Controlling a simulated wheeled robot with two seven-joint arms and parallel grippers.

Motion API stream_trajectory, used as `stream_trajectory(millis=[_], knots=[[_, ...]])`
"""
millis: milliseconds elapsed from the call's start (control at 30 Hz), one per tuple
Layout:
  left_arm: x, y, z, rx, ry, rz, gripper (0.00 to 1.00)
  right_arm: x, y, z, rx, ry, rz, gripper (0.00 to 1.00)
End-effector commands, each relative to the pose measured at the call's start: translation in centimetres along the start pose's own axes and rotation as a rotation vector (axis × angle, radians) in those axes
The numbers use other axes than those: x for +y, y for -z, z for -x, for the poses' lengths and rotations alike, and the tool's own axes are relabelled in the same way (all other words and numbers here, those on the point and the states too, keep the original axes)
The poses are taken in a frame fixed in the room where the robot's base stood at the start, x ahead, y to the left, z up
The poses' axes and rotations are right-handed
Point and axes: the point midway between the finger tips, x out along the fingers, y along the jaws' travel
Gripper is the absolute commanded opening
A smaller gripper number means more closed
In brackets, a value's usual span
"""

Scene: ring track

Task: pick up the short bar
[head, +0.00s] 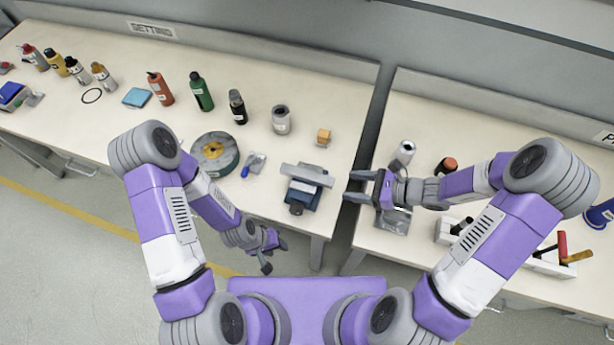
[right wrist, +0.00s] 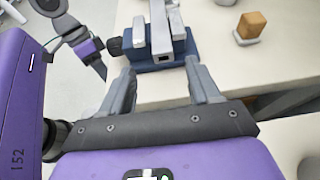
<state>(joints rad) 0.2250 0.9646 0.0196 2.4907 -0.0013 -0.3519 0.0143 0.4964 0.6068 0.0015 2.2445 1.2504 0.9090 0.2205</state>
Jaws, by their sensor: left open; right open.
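A grey bar (head: 307,174), which looks like the short bar, lies across the top of a blue vise (head: 302,196) near the table's right front corner. In the right wrist view the bar's square end (right wrist: 161,45) points towards me above the blue vise base (right wrist: 150,65). I cannot tell whether the jaws clamp it. My right gripper (head: 358,187) is open and empty, just right of the bar and apart from it. Its fingers (right wrist: 161,78) point at the vise. My left gripper (head: 274,256) is open and empty, low in front of the table.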

Motion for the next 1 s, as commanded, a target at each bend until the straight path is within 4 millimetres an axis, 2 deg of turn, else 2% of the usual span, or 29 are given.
stream_trajectory(millis=[267,533,867,1000], knots=[[-0.2,0.0,-0.6,0.0,0.0,0.0,0.43,0.0,-0.2,-3.0,-0.002,-0.004,0.001,0.62],[-0.5,0.1,-1.2,0.001,0.0,0.0,0.43,-0.3,-0.6,-6.8,-0.001,-0.004,0.0,0.62],[-0.5,0.1,-1.3,0.0,0.0,0.0,0.43,-0.3,-0.7,-7.5,0.0,-0.001,0.0,0.62],[-0.5,0.1,-1.3,0.0,0.0,0.0,0.43,-0.3,-0.7,-7.5,0.0,-0.001,0.0,0.4]])
